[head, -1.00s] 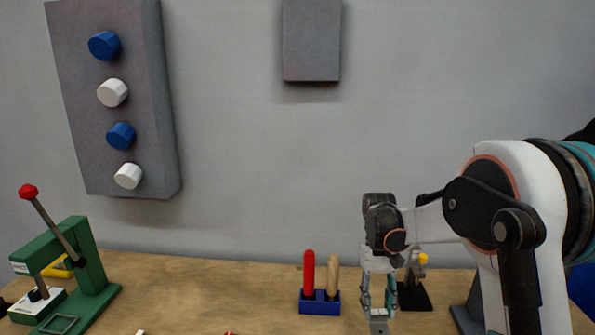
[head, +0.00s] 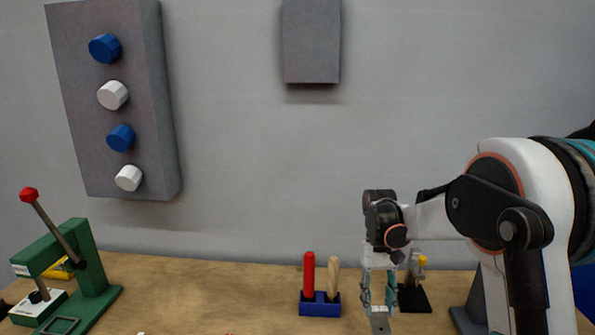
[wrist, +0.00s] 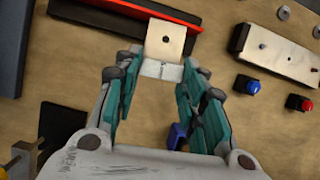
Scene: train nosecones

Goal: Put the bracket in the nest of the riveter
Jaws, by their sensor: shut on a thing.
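The bracket (wrist: 166,42) is a pale metal L-shaped piece with a round hole. In the wrist view it sits between the fingertips of my gripper (wrist: 160,75). My gripper is shut on it. In the head view my gripper (head: 378,305) points down at the right, with the bracket (head: 380,324) at its tips near the bottom edge. The green riveter (head: 90,275) stands at the far left, well away from my gripper, with a red-knobbed lever. A square frame (head: 62,325) shows on its base; the picture's bottom edge cuts it off.
A blue holder (head: 320,309) with a red and a wooden handle stands left of my gripper. A black stand (head: 413,298) is just behind it. The wrist view shows a red-edged black bar (wrist: 130,12) and a panel (wrist: 275,55). Table between holder and riveter is mostly clear.

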